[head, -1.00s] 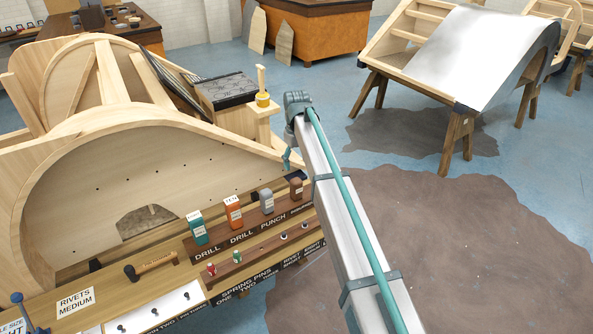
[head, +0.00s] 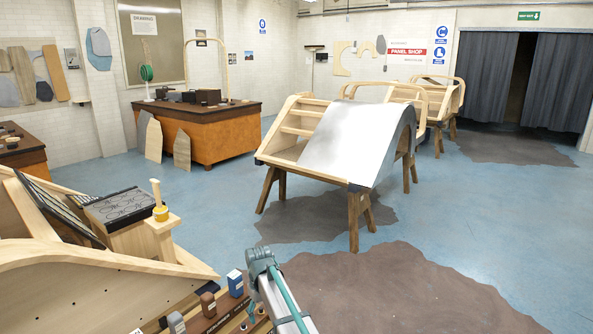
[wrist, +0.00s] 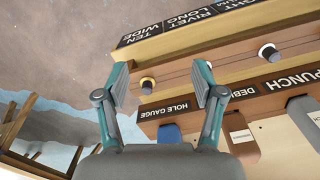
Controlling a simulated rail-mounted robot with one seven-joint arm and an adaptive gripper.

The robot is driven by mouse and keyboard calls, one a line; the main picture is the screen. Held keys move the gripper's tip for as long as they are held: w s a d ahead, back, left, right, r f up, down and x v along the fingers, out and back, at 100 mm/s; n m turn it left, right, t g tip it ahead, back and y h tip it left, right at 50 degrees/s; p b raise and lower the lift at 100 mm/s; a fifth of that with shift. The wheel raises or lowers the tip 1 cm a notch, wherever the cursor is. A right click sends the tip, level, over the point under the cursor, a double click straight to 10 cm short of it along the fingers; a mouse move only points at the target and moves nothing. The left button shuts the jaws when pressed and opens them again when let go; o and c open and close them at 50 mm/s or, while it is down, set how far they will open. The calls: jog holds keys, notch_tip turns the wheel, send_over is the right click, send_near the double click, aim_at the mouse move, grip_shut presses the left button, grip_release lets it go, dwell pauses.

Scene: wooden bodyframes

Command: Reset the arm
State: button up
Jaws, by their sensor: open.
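My arm (head: 283,300) rises from the bottom of the head view, to the right of the wooden bodyframe bench. My gripper's fingers cannot be made out there. In the wrist view my gripper (wrist: 162,85) has its two teal-grey fingers spread wide apart with nothing between them. Beyond the fingers is the edge of a labelled wooden tool rack (wrist: 230,70), seen upside down.
A wooden bodyframe (head: 90,270) stands at the left, close to my arm. A frame with a silver metal panel (head: 355,145) stands ahead on wooden legs. An orange-sided desk (head: 215,135) is further back. The blue floor (head: 480,220) at right is clear.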

jog(key=s+d+f+m, duration=0.2)
jog(key=s+d+f, duration=0.3)
jog(key=s+d, duration=0.35)
jog(key=s+d+f+m, duration=0.35)
jog(key=s+d, duration=0.35)
jog(key=d, duration=0.3)
jog(key=s+d+f+m, duration=0.2)
jog(key=s+d+f, duration=0.3)
jog(key=s+d, duration=0.4)
jog(key=s+f+g, duration=0.2)
jog(key=s+f, duration=0.4)
jog(key=s, duration=0.3)
jog(key=s+d+f+g, duration=0.1)
jog(key=s+f+g, duration=0.1)
jog(key=s+f, duration=0.4)
jog(key=s+f+g, duration=0.2)
jog(key=s+f, duration=0.5)
jog(key=s, duration=0.6)
jog(key=shift+s+d+g, duration=0.15)
jog(key=shift+d+g, duration=0.05)
jog(key=shift+g, duration=0.2)
